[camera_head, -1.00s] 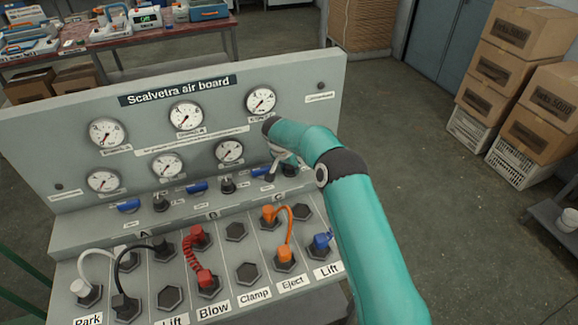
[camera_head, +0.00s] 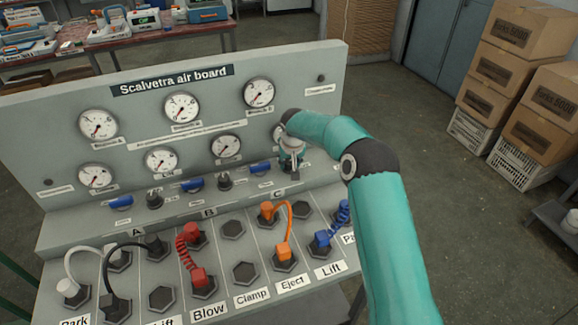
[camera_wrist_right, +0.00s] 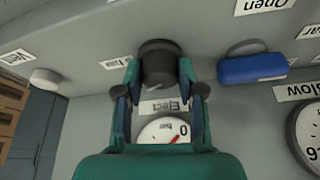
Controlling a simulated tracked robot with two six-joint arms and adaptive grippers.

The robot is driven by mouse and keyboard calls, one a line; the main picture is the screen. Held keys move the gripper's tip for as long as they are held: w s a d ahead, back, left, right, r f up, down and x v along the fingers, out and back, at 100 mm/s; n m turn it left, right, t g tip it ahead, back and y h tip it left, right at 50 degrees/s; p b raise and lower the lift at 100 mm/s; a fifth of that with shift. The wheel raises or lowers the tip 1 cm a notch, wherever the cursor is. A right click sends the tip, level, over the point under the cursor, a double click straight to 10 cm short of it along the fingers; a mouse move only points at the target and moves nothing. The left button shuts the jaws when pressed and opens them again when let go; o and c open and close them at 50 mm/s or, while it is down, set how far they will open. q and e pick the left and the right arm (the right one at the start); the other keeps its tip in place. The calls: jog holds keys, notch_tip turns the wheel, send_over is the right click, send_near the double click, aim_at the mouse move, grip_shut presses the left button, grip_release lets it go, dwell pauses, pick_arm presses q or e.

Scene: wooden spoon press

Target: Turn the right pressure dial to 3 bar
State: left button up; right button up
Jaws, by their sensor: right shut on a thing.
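My right gripper (camera_head: 292,166) is at the right end of the board's row of knobs and blue valve handles. In the wrist view my right gripper (camera_wrist_right: 160,85) is shut on a dark round pressure dial (camera_wrist_right: 158,60), one finger on each side. Beside it is a label (camera_wrist_right: 163,106) reading "Eject", seen upside down. A white gauge (camera_wrist_right: 160,130) marked "bar" shows partly, with a red needle near a 0; its rest is hidden by my gripper. In the head view only the left edge of this gauge (camera_head: 277,131) shows. My left gripper is not in view.
A blue valve handle (camera_wrist_right: 252,69) sits close beside the gripped dial. The grey air board (camera_head: 60,130) carries several gauges. Orange (camera_head: 285,228), red (camera_head: 185,262) and blue (camera_head: 342,212) hoses stand on the lower panel. Cardboard boxes (camera_head: 540,105) are stacked at right.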

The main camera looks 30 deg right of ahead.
jog(key=n+y, duration=0.1)
jog(key=n, duration=0.2)
jog(key=n+y, duration=0.1)
jog(key=n, duration=0.2)
jog(key=shift+d+r+y+p, duration=0.1)
jog(key=shift+d+y+p, duration=0.1)
jog(key=shift+y+p, duration=0.1)
jog(key=n+y, duration=0.1)
jog(key=n, duration=0.1)
jog(key=n+p, duration=0.1)
jog(key=n, duration=0.2)
jog(key=shift+w+d+y, duration=0.1)
jog(key=shift+y, duration=0.3)
jog(key=shift+n, duration=0.3)
jog(key=o, duration=1.1)
jog(key=v, duration=1.1)
jog(key=shift+d+r, duration=0.1)
jog(key=shift+r, duration=0.35)
jog(key=shift+f, duration=0.1)
